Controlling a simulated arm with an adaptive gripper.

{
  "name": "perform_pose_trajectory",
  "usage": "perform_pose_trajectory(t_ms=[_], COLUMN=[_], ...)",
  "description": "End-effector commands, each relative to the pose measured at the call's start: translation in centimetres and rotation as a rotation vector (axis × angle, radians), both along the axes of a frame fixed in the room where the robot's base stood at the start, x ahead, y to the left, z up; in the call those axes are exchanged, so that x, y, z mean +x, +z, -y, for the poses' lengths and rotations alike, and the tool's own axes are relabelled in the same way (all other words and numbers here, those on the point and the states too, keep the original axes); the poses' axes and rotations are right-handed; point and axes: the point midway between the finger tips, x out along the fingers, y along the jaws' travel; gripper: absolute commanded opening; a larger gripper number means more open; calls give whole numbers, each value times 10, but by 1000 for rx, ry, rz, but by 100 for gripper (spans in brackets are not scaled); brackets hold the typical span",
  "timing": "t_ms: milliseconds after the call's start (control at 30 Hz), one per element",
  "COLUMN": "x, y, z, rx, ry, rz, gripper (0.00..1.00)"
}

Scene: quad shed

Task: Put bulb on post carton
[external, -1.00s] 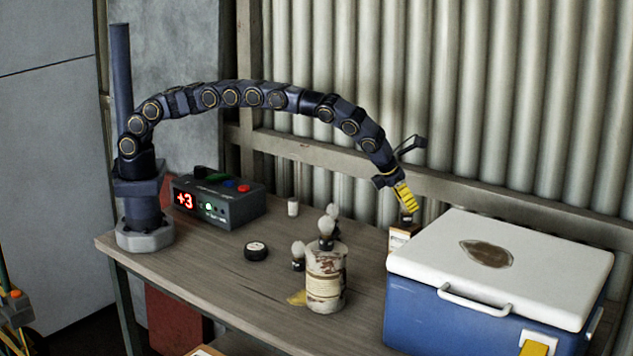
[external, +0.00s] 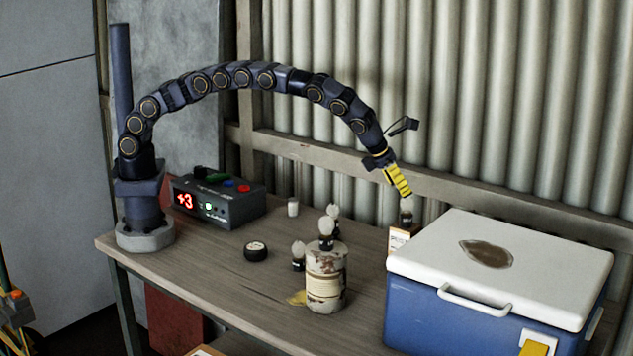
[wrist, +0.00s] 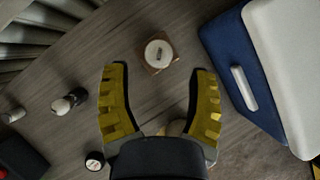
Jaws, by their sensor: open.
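A bulb (external: 406,213) with a pale round head and dark base stands upright on the small post carton (external: 398,239), beside the blue cooler. In the wrist view, the bulb (wrist: 158,53) is seen from above on the brown carton (wrist: 154,70), just beyond and between my fingertips. My gripper (external: 404,191) is open and empty above the bulb, apart from it. The open yellow fingers (wrist: 159,72) also show in the wrist view. Other similar bulbs are on the worn tin (external: 326,280) and on the bench near it.
The blue cooler (external: 450,315) with a white lid stands close to the carton's right. A black puck (external: 256,251), a small white jar (external: 293,207) and a counter box (external: 219,203) are on the bench (external: 200,270). The corrugated wall is close behind.

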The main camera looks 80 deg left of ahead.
Motion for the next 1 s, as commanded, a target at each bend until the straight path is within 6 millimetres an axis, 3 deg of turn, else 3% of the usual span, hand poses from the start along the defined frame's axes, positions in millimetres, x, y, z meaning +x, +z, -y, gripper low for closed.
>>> perform_pose_trajectory(t_ms=[300, 733, 867, 1000], x=[-28, -37, -45, -78], y=[49, 61, 76, 101], z=[2, 0, -28, -93], rx=[2, -1, -43, -153], ry=[3, 17, 168, 548], rz=[0, -6, -11, -30], gripper=[57, 57, 57, 57])
